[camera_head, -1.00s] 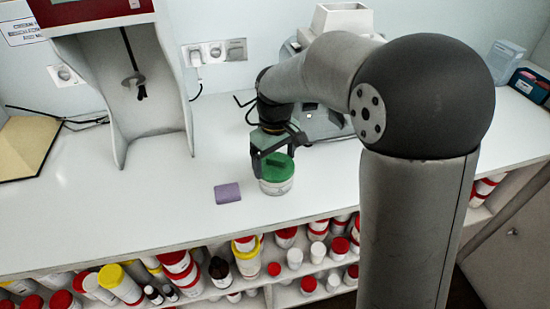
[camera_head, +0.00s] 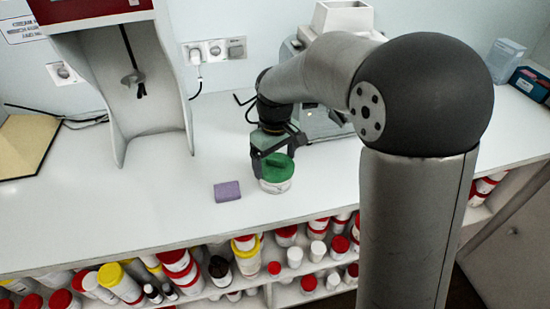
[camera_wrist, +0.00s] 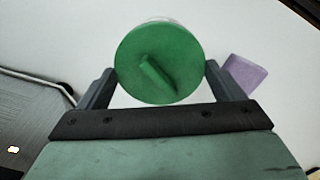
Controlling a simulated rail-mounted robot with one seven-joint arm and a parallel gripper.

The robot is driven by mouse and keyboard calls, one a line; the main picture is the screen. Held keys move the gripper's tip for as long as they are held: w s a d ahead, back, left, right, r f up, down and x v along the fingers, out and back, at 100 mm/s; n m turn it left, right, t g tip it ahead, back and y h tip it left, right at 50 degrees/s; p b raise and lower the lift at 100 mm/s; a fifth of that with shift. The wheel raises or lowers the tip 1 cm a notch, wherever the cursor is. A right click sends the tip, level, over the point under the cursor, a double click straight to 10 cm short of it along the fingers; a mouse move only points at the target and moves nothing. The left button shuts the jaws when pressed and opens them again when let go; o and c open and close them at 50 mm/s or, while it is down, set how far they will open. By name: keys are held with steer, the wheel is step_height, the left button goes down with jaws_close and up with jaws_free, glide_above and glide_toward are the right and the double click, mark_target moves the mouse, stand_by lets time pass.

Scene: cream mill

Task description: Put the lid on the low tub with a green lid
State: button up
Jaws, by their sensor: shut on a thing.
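The low tub (camera_head: 276,185) is white and stands upright on the counter near its front edge. The round green lid (camera_head: 278,168) is at the top of the tub, over its mouth. I cannot tell whether it is fully seated. My gripper (camera_head: 274,158) is shut on the lid, a finger on each side. In the wrist view the green lid (camera_wrist: 158,62) with its raised bar sits between the fingertips of my gripper (camera_wrist: 161,72). The lid hides most of the tub there, with only a pale edge showing beyond it.
A purple block (camera_head: 227,192) lies on the counter just left of the tub. A mixer stand (camera_head: 130,115) is at the back left, and a grey machine (camera_head: 330,122) stands behind my gripper. Shelves below the front edge hold several jars (camera_head: 247,257). The counter's left middle is clear.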

steer(key=shift+f, duration=0.2)
stand_by(0.6)
steer(key=o, duration=0.7)
steer(key=shift+r+p, duration=2.6)
steer(key=shift+r, duration=1)
